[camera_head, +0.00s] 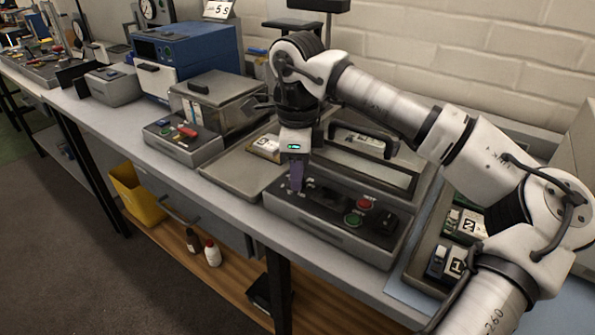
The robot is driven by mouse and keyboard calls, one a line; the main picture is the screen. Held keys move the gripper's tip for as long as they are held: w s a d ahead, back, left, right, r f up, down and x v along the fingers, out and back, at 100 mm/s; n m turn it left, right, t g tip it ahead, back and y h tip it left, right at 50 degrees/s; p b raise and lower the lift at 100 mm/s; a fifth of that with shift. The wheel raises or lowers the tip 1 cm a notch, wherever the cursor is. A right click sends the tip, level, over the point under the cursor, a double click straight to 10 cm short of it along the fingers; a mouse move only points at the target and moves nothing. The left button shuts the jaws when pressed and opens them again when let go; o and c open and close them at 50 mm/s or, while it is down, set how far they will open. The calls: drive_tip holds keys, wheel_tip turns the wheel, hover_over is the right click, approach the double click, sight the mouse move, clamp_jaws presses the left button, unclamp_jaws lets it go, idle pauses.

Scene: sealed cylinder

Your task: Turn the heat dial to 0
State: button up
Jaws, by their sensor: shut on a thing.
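A low grey device with a dark control panel (326,205) stands at the front of the bench. A red button (364,203) and a green button (352,219) sit at the panel's right part. My gripper (297,185) points down over the panel's left part, left of the buttons. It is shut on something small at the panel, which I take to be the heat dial. The fingers hide most of it, and I cannot read its mark or setting.
A glass-topped lid with a black handle (360,135) is behind the panel. A grey box with red and green controls (182,135) is to the left, with a blue instrument (192,48) behind it. Number blocks (463,225) lie in a tray at right. A yellow bin (135,195) is below.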

drive_tip(key=n, duration=0.4)
drive_tip(key=shift+n, duration=0.3)
drive_tip(key=shift+n+b, duration=0.35)
drive_tip(key=shift+n, duration=2.25)
drive_tip(key=o, duration=1)
drive_tip(key=shift+r, duration=0.1)
wheel_tip(320, 180, up, 14)
drive_tip(key=shift+s+f, duration=0.1)
drive_tip(key=shift+f, duration=0.15)
